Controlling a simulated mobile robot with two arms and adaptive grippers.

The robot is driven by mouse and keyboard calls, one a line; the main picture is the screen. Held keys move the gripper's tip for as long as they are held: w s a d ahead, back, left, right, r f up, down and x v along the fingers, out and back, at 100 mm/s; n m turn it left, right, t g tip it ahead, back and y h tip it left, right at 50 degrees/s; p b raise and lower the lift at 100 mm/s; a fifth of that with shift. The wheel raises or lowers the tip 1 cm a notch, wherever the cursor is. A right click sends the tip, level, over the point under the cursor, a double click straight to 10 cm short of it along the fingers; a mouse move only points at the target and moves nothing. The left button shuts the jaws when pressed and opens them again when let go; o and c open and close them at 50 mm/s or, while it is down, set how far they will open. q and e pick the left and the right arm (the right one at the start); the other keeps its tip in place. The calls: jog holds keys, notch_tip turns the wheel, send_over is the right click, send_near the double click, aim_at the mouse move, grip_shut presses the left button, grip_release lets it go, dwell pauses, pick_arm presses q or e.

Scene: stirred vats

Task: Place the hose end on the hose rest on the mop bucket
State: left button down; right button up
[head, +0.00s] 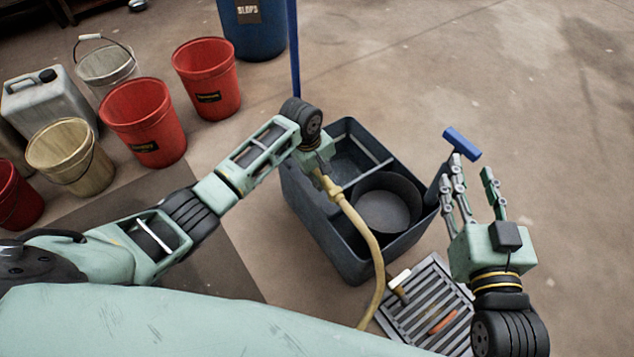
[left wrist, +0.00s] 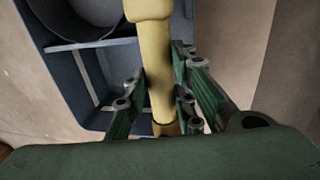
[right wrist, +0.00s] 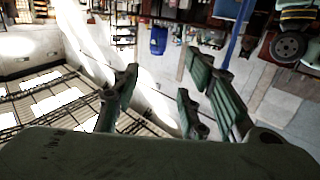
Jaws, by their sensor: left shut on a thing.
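The hose end (head: 331,187) is yellow-beige, and its hose (head: 377,262) curves down to the floor at the front. My left gripper (head: 322,172) is shut on it, above the mop bucket (head: 352,262). In the left wrist view the hose (left wrist: 158,85) runs between the fingers, with the bucket (left wrist: 93,122) behind. The bucket is dark grey-blue, with a divider and a round insert (head: 384,205). I cannot make out the hose rest for certain. My right gripper (head: 473,172) is open and empty, right of the bucket; it also shows in the right wrist view (right wrist: 158,88).
A blue T-shaped handle (head: 461,144) stands at the bucket's right side, close to my right gripper. A floor grate (head: 428,300) lies in front of the bucket. Red buckets (head: 143,121) and a jerrycan (head: 48,97) stand left. The floor at the right is clear.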

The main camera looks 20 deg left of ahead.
pick_arm(q)
jog(key=shift+w+a+f, duration=0.2)
jog(key=shift+a+f, duration=0.1)
notch_tip(320, 180, down, 4)
jog(key=shift+r+b, duration=0.2)
jog(key=shift+b, duration=1)
pick_arm(e)
jog(key=s+r+t+y, duration=0.2)
jog(key=r+t, duration=0.4)
jog(key=r, duration=0.6)
jog(key=shift+s+a+t, duration=0.4)
jog(key=shift+s, duration=0.1)
pick_arm(q)
jog(key=shift+f, duration=0.1)
jog(key=c, duration=1.5)
grip_release()
jog(key=shift+f, duration=0.1)
jog(key=shift+o, duration=0.2)
pick_arm(e)
jog(key=shift+f, duration=0.1)
